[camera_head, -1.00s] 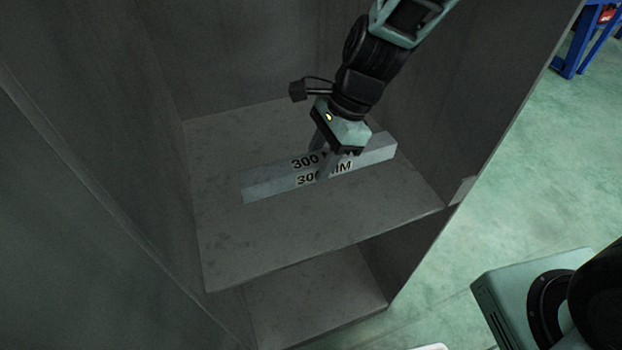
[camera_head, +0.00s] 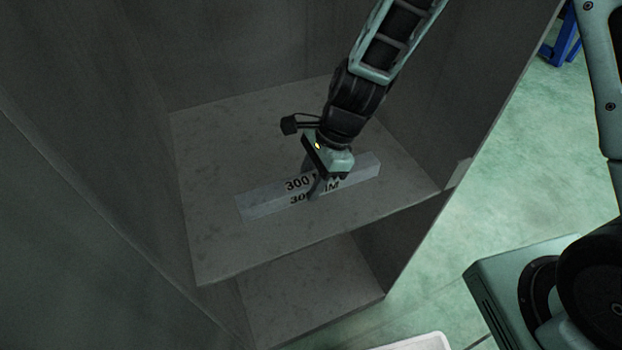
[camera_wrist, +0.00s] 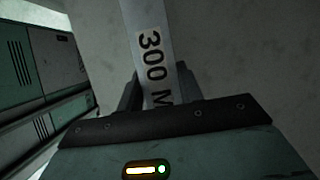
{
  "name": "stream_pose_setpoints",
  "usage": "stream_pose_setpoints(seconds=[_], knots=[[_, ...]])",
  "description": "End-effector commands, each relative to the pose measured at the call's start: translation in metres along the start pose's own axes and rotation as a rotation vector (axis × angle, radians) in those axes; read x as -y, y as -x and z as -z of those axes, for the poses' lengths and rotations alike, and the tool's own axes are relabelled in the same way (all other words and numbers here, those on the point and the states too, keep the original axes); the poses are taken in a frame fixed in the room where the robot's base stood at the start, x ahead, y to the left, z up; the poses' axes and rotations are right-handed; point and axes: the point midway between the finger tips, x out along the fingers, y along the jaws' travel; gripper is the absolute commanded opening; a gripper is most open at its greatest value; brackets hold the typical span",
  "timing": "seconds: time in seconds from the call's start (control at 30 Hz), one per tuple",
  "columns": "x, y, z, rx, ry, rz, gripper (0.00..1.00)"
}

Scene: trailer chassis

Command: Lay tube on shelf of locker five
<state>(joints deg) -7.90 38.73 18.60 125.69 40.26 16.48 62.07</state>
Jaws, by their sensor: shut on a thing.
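The tube (camera_head: 262,202) is a grey square bar marked "300 MM" on two faces. In the head view it lies lengthwise inside the open locker, at or just above the shelf (camera_head: 225,255); I cannot tell whether it touches. My gripper (camera_head: 316,188) reaches down into the locker and is shut on the middle of the tube. In the wrist view the tube (camera_wrist: 150,45) runs up from between the fingers (camera_wrist: 160,92). The fingers hide part of the lettering.
The locker's left wall (camera_head: 90,190) and right wall (camera_head: 470,100) stand on both sides of my arm. A lower compartment (camera_head: 310,290) lies open below the shelf. Green floor (camera_head: 530,130) shows at the right, and a white edge (camera_head: 425,342) at the bottom.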

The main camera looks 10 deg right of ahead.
Motion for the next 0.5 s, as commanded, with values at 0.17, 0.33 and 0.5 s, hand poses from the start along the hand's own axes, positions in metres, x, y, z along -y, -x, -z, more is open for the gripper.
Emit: stream_pose_setpoints(seconds=[0.17, 0.33, 0.5], knots=[[0.0000, -0.0026, 0.0011, 0.000, 0.000, 0.000, 0.39], [0.0000, -0.0019, 0.0008, 0.000, 0.000, 0.000, 0.58], [0.0000, -0.0014, 0.0006, 0.000, 0.000, 0.000, 0.58]])
